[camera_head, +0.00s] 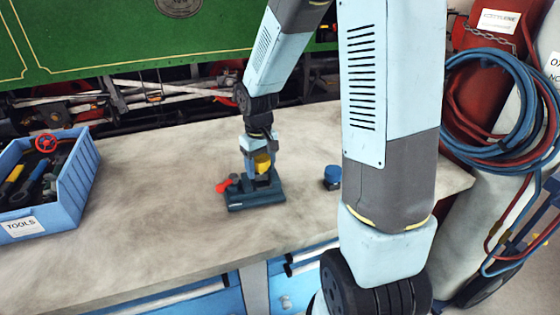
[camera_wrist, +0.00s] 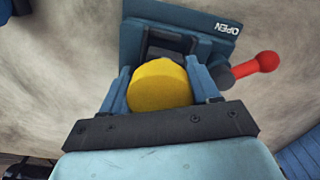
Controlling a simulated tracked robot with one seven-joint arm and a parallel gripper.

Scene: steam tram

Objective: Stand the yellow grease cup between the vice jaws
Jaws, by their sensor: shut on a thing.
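The yellow grease cup (camera_wrist: 158,86) is held between the two fingers of my gripper (camera_wrist: 160,98) in the wrist view. In the head view the yellow cup (camera_head: 262,163) shows small below my wrist, in my gripper (camera_head: 260,172). The dark blue vice (camera_head: 254,200) stands on the bench right under it. In the wrist view the vice (camera_wrist: 185,22) lies behind the cup, with a dark block showing past the cup. The cup hides part of the vice, and I cannot tell whether its foot touches it. A red-knobbed handle (camera_wrist: 256,63) sticks out from the vice.
A blue tool crate (camera_head: 72,190) stands on the left of the workbench (camera_head: 150,215). A small blue cup (camera_head: 332,178) stands right of the vice. Hoses and cylinders stand past the bench's right end. The bench between crate and vice is clear.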

